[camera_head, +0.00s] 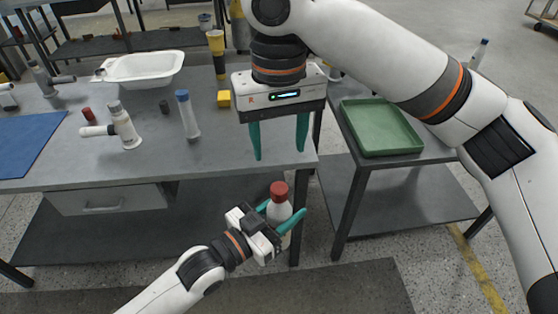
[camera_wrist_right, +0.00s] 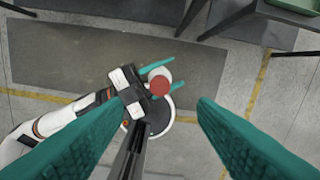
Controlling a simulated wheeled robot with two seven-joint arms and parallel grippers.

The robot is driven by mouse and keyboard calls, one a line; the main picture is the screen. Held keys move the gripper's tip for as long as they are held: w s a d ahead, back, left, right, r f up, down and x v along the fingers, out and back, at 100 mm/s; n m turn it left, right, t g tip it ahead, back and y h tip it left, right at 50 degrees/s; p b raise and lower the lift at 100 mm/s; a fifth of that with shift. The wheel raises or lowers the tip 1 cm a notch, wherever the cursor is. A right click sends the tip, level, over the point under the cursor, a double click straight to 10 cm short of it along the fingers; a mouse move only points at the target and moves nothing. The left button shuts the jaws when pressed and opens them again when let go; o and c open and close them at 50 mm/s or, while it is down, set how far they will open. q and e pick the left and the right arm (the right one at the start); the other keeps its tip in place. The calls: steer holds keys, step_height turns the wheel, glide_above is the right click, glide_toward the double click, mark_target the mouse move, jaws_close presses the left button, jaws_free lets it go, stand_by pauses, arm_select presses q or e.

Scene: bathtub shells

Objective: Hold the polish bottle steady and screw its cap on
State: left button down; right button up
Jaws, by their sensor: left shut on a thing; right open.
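The white polish bottle (camera_head: 283,214) is upright in front of the workbench, off the bench top. My left gripper (camera_head: 284,218) is shut around its body. A red cap (camera_head: 279,190) sits on top of the bottle; I cannot tell how tightly it is seated. My right gripper (camera_head: 280,152) is open and empty above the cap, fingers pointing down. In the right wrist view the red cap (camera_wrist_right: 159,85) shows from above between my right fingers (camera_wrist_right: 160,98), farther down than their tips. The bottle's lower part is partly hidden by my left gripper.
A green tray (camera_head: 382,127) stands on a side table at right. Floor space in front is clear.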

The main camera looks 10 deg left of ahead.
steer(key=shift+r, duration=0.95)
